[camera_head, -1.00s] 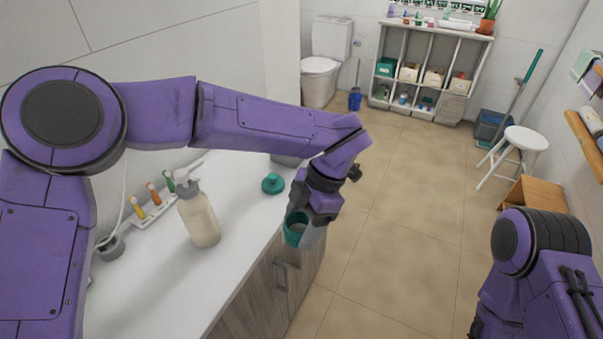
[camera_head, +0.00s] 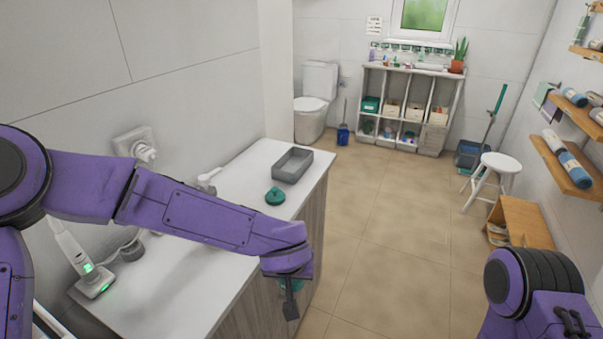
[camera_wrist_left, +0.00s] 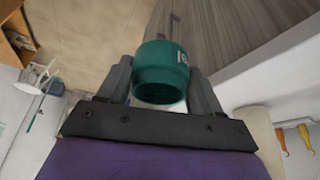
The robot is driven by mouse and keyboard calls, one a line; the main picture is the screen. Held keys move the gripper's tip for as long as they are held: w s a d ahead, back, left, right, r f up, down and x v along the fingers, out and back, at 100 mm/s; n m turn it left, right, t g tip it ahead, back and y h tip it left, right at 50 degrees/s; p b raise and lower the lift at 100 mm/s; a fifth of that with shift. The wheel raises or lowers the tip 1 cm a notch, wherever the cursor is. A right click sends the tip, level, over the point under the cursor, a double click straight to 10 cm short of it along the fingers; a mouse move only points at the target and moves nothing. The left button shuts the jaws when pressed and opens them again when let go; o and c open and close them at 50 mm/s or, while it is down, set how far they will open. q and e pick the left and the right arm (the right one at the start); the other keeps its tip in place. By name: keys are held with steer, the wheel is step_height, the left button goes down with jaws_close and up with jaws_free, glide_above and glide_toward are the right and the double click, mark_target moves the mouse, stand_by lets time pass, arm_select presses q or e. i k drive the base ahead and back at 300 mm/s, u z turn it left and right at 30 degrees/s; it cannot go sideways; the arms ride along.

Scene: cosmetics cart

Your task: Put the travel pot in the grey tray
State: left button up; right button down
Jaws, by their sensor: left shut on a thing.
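The travel pot is a teal jar with an open mouth, held in my left gripper. In the left wrist view the pot (camera_wrist_left: 162,72) sits between the two fingers, its dark mouth facing the camera. In the head view my left gripper (camera_head: 290,292) hangs beyond the counter's front edge, and only a teal bit of the pot shows beside it. The grey tray (camera_head: 278,178) is a rectangular open box on the far end of the counter, and it looks empty. A teal lid (camera_head: 275,197) with a knob lies on the counter nearer than the tray. My right gripper is outside the picture.
The white counter (camera_head: 240,185) has clear room around the lid. A white charging stand with green lights (camera_head: 94,283) is at its near left. My left arm hides part of the counter. A white stool (camera_head: 497,163) and wooden box stand farther right on the floor.

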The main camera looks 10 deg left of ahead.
mark_target(295, 168)
steer(key=z, duration=1.2)
steer(key=i, duration=2.65)
steer(key=u, duration=1.75)
